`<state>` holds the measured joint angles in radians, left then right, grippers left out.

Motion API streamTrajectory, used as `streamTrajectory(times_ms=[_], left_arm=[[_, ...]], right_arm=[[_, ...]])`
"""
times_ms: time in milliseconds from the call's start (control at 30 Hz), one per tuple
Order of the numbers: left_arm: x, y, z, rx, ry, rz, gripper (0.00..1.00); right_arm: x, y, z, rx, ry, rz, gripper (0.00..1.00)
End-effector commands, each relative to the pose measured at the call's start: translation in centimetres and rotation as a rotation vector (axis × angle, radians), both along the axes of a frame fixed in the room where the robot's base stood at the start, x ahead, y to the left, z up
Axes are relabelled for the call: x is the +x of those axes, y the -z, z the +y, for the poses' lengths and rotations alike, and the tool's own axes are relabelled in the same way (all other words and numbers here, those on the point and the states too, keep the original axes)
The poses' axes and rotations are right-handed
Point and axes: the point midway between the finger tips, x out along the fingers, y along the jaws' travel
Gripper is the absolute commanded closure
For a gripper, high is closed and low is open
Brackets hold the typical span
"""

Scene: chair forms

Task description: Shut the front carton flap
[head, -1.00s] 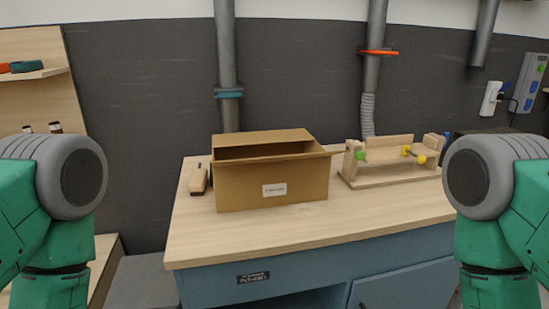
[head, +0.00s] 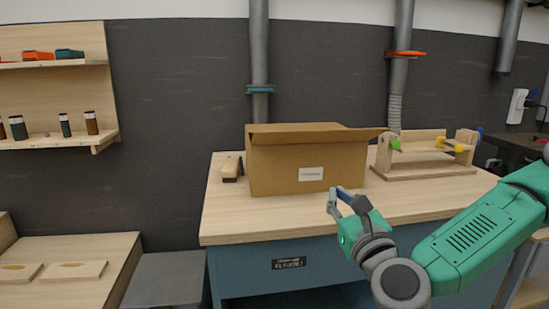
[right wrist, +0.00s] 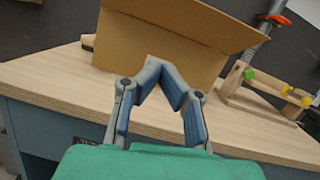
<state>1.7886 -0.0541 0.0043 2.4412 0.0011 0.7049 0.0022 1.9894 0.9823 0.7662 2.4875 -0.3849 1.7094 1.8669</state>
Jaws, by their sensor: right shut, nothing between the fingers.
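The brown cardboard carton (head: 278,172) stands on the workbench, its front face with a white label towards me. It also shows in the right wrist view (right wrist: 150,38), cut off at the top. A flap strip (head: 310,134) runs along the carton's top front edge and juts out past its right side; I cannot tell its exact angle. The inside of the carton is hidden. My right gripper (head: 338,194) is shut and empty, in front of the carton and low, near the bench's front edge. In the right wrist view its fingertips (right wrist: 156,66) meet before the carton's lower front. My left gripper is out of view.
The wooden workbench (head: 240,220) has bare top in front of the carton. A wood-handled brush (head: 231,167) lies left of the carton. A wooden jig (head: 425,172) with green and yellow knobs stands to the right. Shelves with bottles (head: 68,125) hang far left.

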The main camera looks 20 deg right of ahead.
Motion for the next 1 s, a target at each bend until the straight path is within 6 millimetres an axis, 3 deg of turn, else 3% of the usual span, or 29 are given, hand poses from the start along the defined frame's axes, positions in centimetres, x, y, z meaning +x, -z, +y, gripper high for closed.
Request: streamTrajectory(times_ms=[100,233,700,1000], left_arm=[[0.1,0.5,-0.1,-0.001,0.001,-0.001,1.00],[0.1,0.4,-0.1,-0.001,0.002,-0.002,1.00],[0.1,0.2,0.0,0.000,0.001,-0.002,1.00],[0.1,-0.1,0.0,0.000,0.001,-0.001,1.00]], right_arm=[[-0.2,-1.5,-1.9,0.108,0.044,-0.077,1.00],[0.5,-2.3,-2.1,0.126,0.048,-0.093,1.00],[9.2,-4.7,-4.2,0.122,0.048,-0.089,1.00],[10.8,-7.8,-4.5,0.122,0.046,-0.087,1.00]])
